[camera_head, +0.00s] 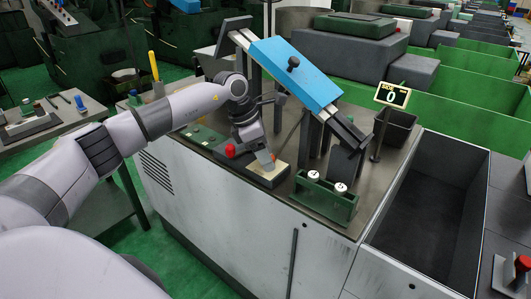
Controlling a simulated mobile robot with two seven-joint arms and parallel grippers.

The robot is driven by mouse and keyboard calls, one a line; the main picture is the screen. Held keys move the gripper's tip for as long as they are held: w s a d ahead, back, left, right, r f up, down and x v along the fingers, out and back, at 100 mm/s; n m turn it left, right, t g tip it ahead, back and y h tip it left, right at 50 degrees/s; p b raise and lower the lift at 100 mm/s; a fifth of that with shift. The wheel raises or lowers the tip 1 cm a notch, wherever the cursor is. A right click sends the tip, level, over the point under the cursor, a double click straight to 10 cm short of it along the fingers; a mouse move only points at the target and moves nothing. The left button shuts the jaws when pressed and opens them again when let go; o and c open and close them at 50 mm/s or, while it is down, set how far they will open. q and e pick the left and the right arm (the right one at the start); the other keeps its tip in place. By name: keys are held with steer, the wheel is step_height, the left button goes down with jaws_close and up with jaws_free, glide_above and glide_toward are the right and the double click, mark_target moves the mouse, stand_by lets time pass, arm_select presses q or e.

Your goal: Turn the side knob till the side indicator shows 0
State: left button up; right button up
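My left gripper (264,158) points down at the bench front, just over a cream-topped dark box (267,171). A red ball-shaped knob (231,151) shows close to its left side; I cannot tell whether they touch, or whether this is the side knob. The fingertips are small and partly hidden, so their opening is unclear. My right gripper is out of view.
A tilted blue-covered chute (296,72) with a black knob rises behind my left gripper. A green holder (325,199) with two white-topped pieces stands to the right. A deep dark bin (475,200) lies further right. A side table (70,145) is at left.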

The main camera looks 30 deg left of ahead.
arm_select(q)
steer(key=shift+r, duration=0.1)
steer(key=v, duration=0.7)
stand_by(0.6)
